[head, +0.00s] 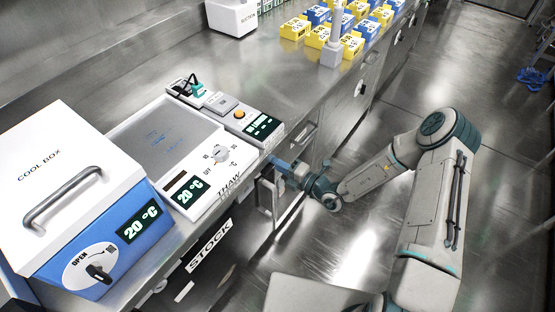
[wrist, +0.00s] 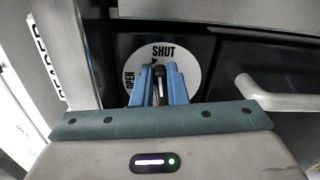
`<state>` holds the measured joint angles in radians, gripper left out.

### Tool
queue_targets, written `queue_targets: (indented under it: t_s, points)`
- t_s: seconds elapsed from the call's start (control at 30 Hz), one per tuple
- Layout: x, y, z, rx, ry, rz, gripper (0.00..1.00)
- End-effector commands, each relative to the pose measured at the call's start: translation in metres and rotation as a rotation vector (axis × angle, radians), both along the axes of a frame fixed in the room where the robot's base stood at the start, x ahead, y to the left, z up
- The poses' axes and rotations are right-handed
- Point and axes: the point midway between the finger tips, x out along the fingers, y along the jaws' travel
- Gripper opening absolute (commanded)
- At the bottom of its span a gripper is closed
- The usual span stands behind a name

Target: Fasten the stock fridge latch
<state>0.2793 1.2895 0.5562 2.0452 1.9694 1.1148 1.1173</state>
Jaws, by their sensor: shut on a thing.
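The stock fridge is under the counter, with its STOCK label (head: 209,246) in the head view. In the wrist view, a round white latch plate (wrist: 194,58) reads SHUT at the top and OPEN at the left. My gripper (wrist: 159,70) is in front of this plate, its blue fingers shut on the dark latch handle (wrist: 158,88). The handle looks close to upright, towards the SHUT side, but the fingers hide part of it. In the head view, my gripper (head: 276,164) is low at the counter's front, and the latch is hidden there.
A pale bar handle (wrist: 275,98) stands out to the right of the latch. On the counter above are a cool box (head: 75,185), a thaw plate unit (head: 165,140) and a small device with an orange button (head: 238,115). Open floor (head: 330,235) lies in front.

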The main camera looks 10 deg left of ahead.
Motion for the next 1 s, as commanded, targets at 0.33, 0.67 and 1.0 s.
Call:
queue_targets:
  t_s: [0.33,0.67,1.0]
  points:
    - [-0.0006,-0.0006,-0.0041,0.049,0.123,0.001,0.0]
    - [-0.0006,-0.0006,-0.0055,0.056,0.143,0.001,0.0]
    - [-0.0007,-0.0006,-0.0054,0.056,0.143,0.001,0.35]
